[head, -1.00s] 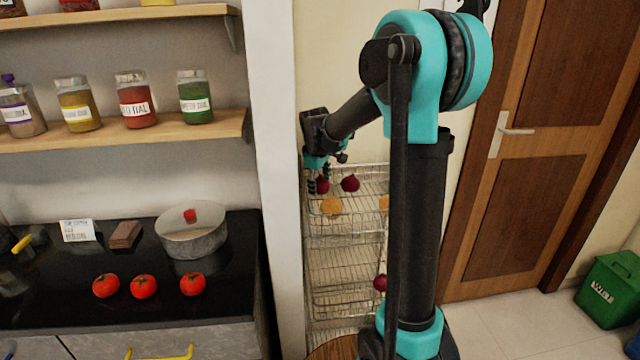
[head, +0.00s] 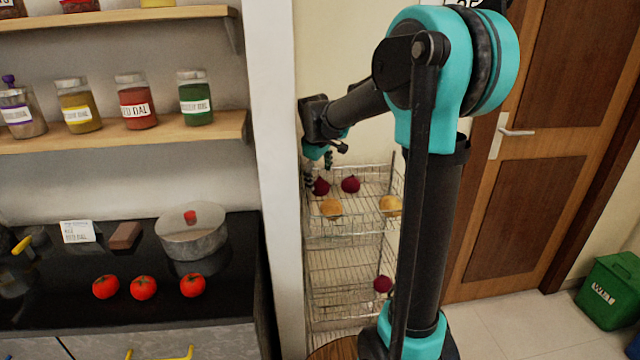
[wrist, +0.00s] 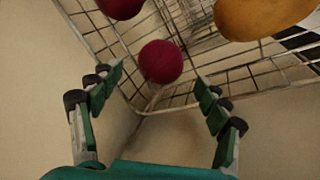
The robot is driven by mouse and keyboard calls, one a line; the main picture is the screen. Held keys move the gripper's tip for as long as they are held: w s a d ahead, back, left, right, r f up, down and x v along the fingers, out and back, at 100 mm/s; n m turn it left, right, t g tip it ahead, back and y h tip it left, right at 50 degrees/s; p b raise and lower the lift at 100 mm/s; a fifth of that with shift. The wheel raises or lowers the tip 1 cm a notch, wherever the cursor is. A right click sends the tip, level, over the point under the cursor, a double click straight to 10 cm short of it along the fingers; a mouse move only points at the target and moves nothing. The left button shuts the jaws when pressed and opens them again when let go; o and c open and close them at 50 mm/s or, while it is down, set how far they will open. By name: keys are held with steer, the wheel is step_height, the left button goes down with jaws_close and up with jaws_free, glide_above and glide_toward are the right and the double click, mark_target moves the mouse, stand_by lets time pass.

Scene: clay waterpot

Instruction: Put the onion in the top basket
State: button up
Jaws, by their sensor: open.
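A dark red onion (head: 321,187) rests in the back left corner of the top basket (head: 345,231). It also shows in the wrist view (wrist: 160,61), just beyond and between my fingertips. A second red onion (head: 350,184) lies to its right in the same basket, partly cut off at the top of the wrist view (wrist: 120,8). A third red onion (head: 383,284) is in a lower basket, next to my arm. My gripper (head: 318,172) is open and empty, just above the left onion. Its fingers (wrist: 160,80) are spread apart.
Two yellow-orange round items (head: 330,207) (head: 391,205) sit toward the front of the top basket. A white wall edge (head: 275,180) stands close to the left of the rack. The counter with tomatoes (head: 143,287) and a pot (head: 192,232) is farther left.

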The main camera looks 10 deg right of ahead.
steer(key=v, duration=0.7)
steer(key=shift+r, duration=0.35)
